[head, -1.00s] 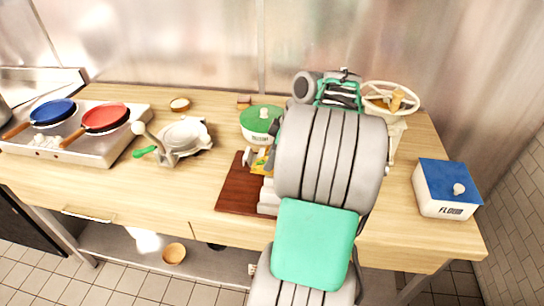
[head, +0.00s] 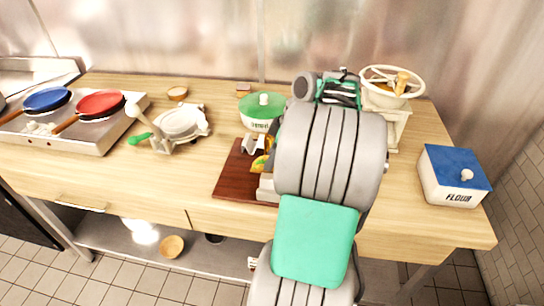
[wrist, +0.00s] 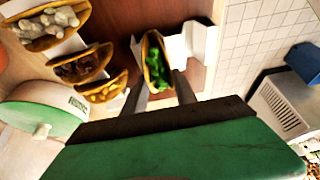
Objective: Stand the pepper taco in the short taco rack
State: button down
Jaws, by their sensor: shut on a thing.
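The pepper taco (wrist: 155,62), a yellow shell with green filling, is between the fingertips of my gripper (wrist: 160,92) in the wrist view. My gripper is shut on it. The short taco rack (wrist: 190,45), white and zigzag, shows right of the taco, with a white piece also at its left. The taco overlaps the rack in this view; I cannot tell whether it touches the rack's floor.
Other tacos with white (wrist: 48,24), brown (wrist: 82,66) and yellow (wrist: 103,88) fillings stand left of the held one. A green-lidded tub (head: 262,108) is close behind the dark red board (head: 232,180). A flour box (head: 455,175) and a wheel-topped press (head: 392,90) stand right.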

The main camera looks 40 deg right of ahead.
jog(key=c, duration=0.9)
grip_release()
jog(key=shift+r, duration=0.1)
jog(key=p+v, duration=0.1)
jog(key=v, duration=0.6)
jog(key=shift+r+p, duration=0.25)
jog(key=shift+p, duration=0.15)
jog(key=shift+s, duration=0.15)
